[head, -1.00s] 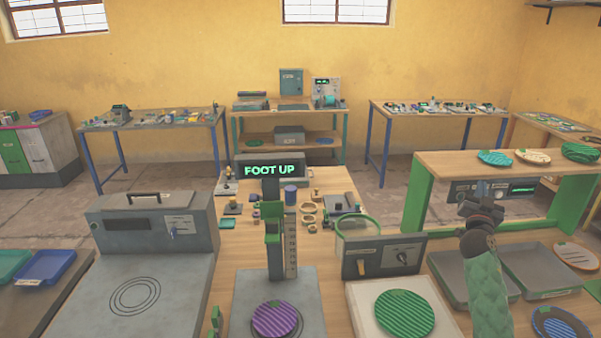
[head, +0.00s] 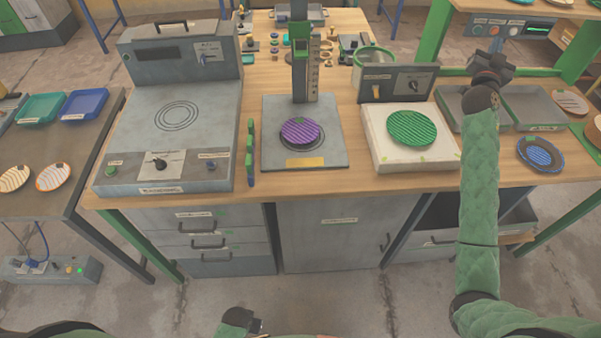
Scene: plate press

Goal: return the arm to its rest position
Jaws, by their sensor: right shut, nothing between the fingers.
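My right arm reaches up from the bottom right. Its gripper (head: 492,62) is shut and empty, in front of the green-legged shelf and above the back of the grey trays. It touches nothing that I can make out. A dark part of my left arm (head: 241,321) shows at the bottom edge, cut off, and its jaws cannot be made out. The press (head: 301,62) stands at the middle of the bench, with a purple ribbed plate (head: 300,131) on its base. A green ribbed plate (head: 411,128) lies on a white pad (head: 393,156) to its right.
A grey hotplate-like unit (head: 200,107) fills the bench's left. Two grey trays (head: 535,118) and a blue plate (head: 540,153) are at the right, near my right forearm. The side table (head: 88,138) holds trays and plates. The floor before the drawers (head: 203,243) is clear.

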